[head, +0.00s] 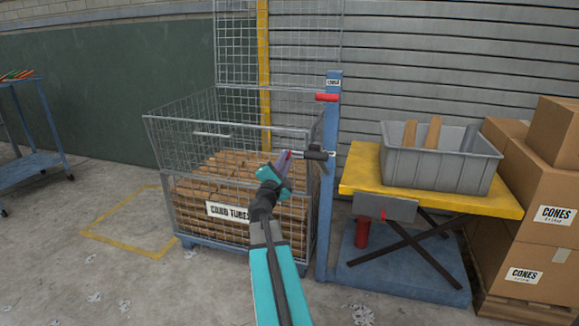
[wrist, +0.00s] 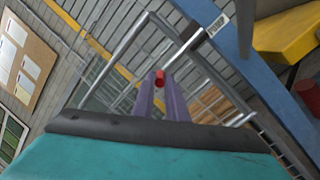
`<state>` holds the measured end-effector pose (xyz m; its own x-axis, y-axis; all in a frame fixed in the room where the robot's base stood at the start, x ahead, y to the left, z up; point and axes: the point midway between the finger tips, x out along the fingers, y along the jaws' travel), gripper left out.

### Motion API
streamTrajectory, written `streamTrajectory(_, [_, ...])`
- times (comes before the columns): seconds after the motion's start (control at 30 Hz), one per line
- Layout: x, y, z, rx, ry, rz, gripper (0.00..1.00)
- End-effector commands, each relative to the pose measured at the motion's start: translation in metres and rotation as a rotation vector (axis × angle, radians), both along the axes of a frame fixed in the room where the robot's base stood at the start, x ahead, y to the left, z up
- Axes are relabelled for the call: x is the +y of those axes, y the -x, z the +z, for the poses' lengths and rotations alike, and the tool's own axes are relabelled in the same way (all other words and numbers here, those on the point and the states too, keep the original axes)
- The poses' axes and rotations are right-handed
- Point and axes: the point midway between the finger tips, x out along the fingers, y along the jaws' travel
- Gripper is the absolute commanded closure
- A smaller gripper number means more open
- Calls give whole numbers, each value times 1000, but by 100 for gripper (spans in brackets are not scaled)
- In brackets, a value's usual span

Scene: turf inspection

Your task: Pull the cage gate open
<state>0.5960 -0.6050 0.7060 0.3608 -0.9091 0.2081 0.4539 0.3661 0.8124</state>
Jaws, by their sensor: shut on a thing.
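A wire mesh cage (head: 185,130) holds brown card tubes (head: 285,215) and carries a "CARD TUBES" sign (head: 228,211). A taller mesh panel (head: 238,45) rises at its back. I cannot tell for certain which panel is the gate. My gripper (head: 287,157) is at the cage's right front, left of the blue post (head: 328,200). Its purple fingers are shut on a small red piece (wrist: 160,77), which looks like a handle end; its attachment is partly hidden. A grey tubular frame (wrist: 130,38) lies beyond the fingers in the wrist view.
A yellow-topped lift table (head: 430,195) with a grey bin (head: 435,160) stands right of the post. Cardboard boxes (head: 540,195) are stacked at far right. A blue cart (head: 35,160) is at far left. Floor left of the cage is clear.

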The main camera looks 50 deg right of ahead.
Motion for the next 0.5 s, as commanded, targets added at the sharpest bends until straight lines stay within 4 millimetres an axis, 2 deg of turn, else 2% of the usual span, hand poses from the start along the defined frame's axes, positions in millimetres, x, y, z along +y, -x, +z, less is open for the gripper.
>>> streamTrajectory(0.03, [1,-3,-9,-3,-3,3,100])
streamTrajectory(0.17, [8,-6,-12,-7,7,5,100])
streamTrajectory(0.5, [36,5,-30,-8,8,4,100])
